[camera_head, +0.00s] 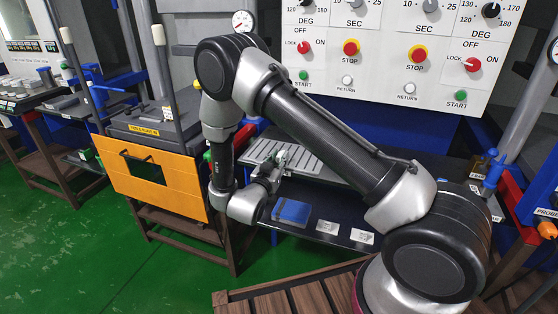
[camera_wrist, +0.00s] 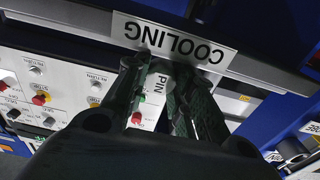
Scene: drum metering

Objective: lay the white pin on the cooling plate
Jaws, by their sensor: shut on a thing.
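My gripper (camera_wrist: 168,72) is in the middle of the wrist view, with its two dark fingers pointing at the COOLING sign. It is shut on the white pin, which is mostly hidden by the fingers.
A blue block (camera_head: 291,211) and two white labels (camera_head: 327,227) are on the dark bench shelf in front of the plate. An orange panel (camera_head: 155,180) stands at the left. A control panel (camera_head: 385,50) with knobs and buttons rises behind.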

